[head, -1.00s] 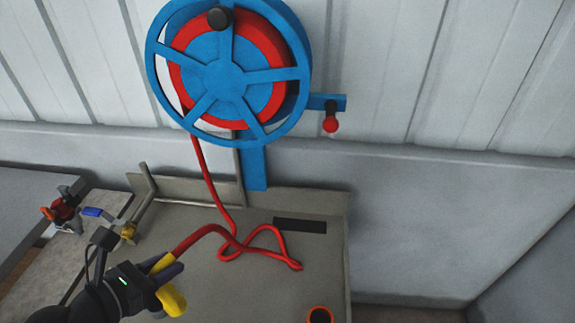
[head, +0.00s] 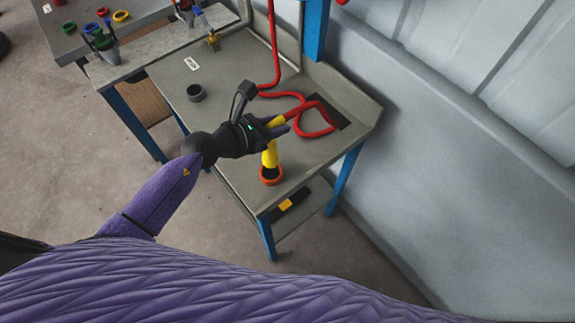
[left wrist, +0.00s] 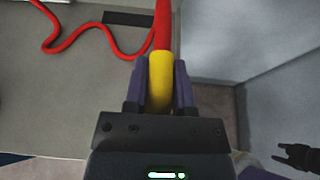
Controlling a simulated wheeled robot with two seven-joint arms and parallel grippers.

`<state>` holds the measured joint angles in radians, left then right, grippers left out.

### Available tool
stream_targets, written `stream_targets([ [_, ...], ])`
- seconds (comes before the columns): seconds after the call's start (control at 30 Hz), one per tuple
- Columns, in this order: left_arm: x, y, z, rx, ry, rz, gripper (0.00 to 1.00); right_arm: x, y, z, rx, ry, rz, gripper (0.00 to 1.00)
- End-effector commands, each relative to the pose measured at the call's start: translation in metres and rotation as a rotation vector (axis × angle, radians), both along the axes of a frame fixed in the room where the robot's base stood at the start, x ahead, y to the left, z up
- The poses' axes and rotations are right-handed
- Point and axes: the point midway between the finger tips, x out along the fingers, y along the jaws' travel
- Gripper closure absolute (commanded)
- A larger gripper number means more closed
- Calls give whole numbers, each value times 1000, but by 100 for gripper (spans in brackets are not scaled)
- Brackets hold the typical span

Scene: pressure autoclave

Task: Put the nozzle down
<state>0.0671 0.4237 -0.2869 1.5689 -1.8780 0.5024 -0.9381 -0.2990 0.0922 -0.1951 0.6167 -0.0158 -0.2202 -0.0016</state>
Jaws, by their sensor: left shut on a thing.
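The nozzle (head: 269,158) is yellow, with a red hose (head: 318,109) joined to its back end. My left gripper (head: 279,127) is shut on the yellow grip, one purple finger on each side; the left wrist view shows this grip (left wrist: 160,82) too. The nozzle's front points down at an orange-rimmed round holder (head: 271,181) near the table's front corner. Its tip is over or in the holder's mouth; I cannot tell how deep. A small dark gripper shape, likely my right gripper (left wrist: 290,157), shows at the lower right of the left wrist view, too small to read.
The grey table (head: 222,117) on blue legs has a raised back edge. Several coloured fittings stand on the bench (head: 150,62) at the upper left. A pale wall (head: 420,150) rises at the right.

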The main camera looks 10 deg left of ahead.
Motion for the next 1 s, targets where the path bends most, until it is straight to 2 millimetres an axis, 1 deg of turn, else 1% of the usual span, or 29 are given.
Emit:
stream_targets([
  [0.03, 0, 0, -20, -3, 2, 2, 100, -1, 1, -16, 1, 3, 0, 41],
  [0.13, 0, 0, -36, -2, 2, 0, 100, -2, 3, -27, 5, 6, 0, 41],
  [0.2, 0, 0, -54, -4, 3, 1, 100, -3, 4, -39, 6, 9, 0, 41],
  [0.27, 0, 0, -64, -2, 3, 0, 100, -4, 4, -45, 7, 11, 0, 41],
  [0.33, 0, 0, -68, -2, 1, 0, 100, -5, 4, -47, 6, 12, 0, 41],
  [0.53, 0, 0, -64, -1, -2, -1, 100, -5, 3, -44, 5, 13, 1, 41],
  [0.67, 0, 0, -68, -1, -2, -1, 100, -5, 1, -48, 2, 14, 2, 41],
  [0.7, 0, 0, -69, 0, -1, -1, 66, -5, 0, -48, 0, 13, 2, 41],
  [0.77, 0, 0, -68, 0, -1, -1, 53, -5, -1, -47, -2, 14, 3, 41],
  [0.8, 0, 0, -68, 0, -1, -1, 45, -5, -2, -47, -2, 14, 3, 41],
  [0.87, 0, 0, -68, 0, -1, -1, 33, -5, -2, -47, -3, 14, 3, 41],
  [1.0, 0, 0, -68, -1, -1, -1, 33, -5, -2, -47, -3, 14, 3, 41],
])
